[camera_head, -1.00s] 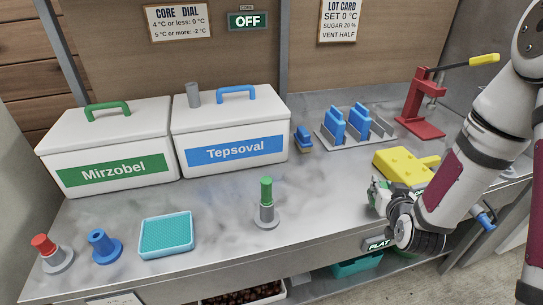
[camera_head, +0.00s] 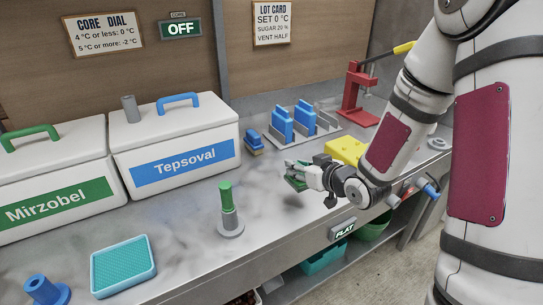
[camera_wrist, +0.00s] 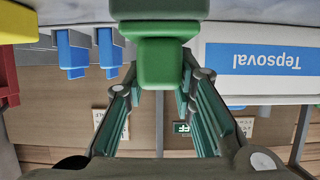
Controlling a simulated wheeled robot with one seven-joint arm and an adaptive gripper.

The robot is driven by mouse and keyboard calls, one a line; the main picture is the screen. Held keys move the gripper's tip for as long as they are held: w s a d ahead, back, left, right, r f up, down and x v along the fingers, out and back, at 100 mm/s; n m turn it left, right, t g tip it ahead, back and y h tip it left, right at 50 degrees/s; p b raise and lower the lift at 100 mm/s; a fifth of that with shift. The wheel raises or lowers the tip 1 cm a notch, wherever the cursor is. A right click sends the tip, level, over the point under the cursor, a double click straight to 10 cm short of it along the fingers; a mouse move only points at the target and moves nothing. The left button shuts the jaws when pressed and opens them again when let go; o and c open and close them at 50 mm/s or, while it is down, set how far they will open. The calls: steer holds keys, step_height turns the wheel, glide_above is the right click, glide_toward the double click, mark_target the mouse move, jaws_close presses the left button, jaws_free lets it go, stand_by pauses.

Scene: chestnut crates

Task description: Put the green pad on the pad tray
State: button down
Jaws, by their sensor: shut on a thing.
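My gripper (camera_head: 312,178) is shut on the green pad (camera_wrist: 160,62). In the head view the green pad (camera_head: 296,184) shows at the fingertips, low over the right part of the bench; its clearance from the surface is hard to judge. A grey tray (camera_head: 331,133) with upright blue pieces and grey dividers stands behind my gripper at the back of the bench. A flat teal tray (camera_head: 124,289) with a textured top lies at the front left, well apart from my gripper. I cannot tell from looks which one is the pad tray.
A yellow block (camera_head: 345,150) sits just behind my gripper. A red press (camera_head: 357,112) stands at the back right. A blue brush-like piece (camera_head: 253,140) lies left of the grey tray. A green-topped peg (camera_head: 228,205) stands mid-bench, before the white Tepsoval box (camera_head: 215,138).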

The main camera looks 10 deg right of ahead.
steer(key=w, duration=0.4)
steer(key=w+f, duration=0.1)
steer(key=w, duration=0.4)
steer(key=w+a, duration=0.1)
steer(key=w, duration=0.4)
steer(key=shift+w+f, duration=0.15)
steer(key=shift+w, duration=0.1)
steer(key=shift+w+f, duration=0.1)
steer(key=shift+f, duration=1.65)
steer(key=shift+f+b, duration=0.1)
steer(key=shift+b, duration=0.2)
steer(key=shift+f, duration=0.15)
steer(key=c, duration=1.3)
jaws_free()
steer(key=shift+c, duration=0.2)
steer(key=shift+r, duration=0.3)
steer(key=p+v, duration=0.1)
steer(key=v, duration=1.1)
